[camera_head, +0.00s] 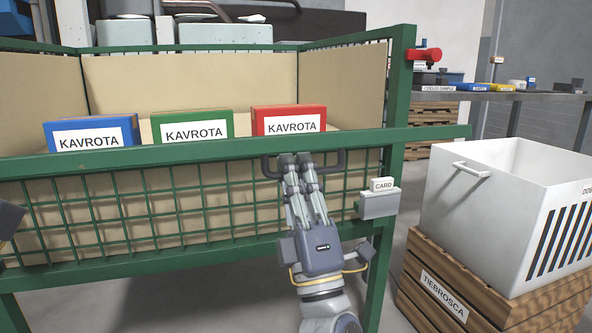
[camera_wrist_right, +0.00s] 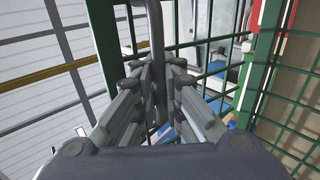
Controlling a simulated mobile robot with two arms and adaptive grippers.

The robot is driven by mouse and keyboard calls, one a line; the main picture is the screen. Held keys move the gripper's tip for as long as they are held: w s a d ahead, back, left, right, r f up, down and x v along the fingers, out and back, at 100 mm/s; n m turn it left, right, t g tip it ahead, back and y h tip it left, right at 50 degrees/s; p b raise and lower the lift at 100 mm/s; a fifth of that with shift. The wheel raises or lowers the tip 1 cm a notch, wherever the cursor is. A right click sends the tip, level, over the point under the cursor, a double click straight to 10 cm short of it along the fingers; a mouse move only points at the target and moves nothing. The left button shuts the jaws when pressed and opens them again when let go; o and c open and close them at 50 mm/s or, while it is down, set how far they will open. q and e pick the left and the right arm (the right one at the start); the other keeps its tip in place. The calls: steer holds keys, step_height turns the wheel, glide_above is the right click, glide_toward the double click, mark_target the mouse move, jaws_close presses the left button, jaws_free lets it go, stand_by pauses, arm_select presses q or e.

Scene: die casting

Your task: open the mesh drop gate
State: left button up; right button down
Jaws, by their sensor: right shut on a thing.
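The green mesh drop gate (camera_head: 120,205) forms the front of a green mesh cage and stands upright. Its dark handle (camera_head: 341,162) is on the top rail toward the right. My right gripper (camera_head: 295,160) is shut on this handle from the front. In the right wrist view the gripper fingers (camera_wrist_right: 158,75) close around the grey handle bar (camera_wrist_right: 156,28), with green mesh behind.
Blue (camera_head: 92,133), green (camera_head: 193,125) and red (camera_head: 289,120) KAVROTA boxes stand behind the gate. A card holder (camera_head: 379,205) is on the right post. A white bin (camera_head: 480,205) on a wooden crate (camera_head: 425,275) stands to the right. Bare floor shows between cage and crate.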

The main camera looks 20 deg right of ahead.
steer(key=c, duration=2)
jaws_free()
steer(key=shift+s+r, duration=0.15)
steer(key=shift+r, duration=0.05)
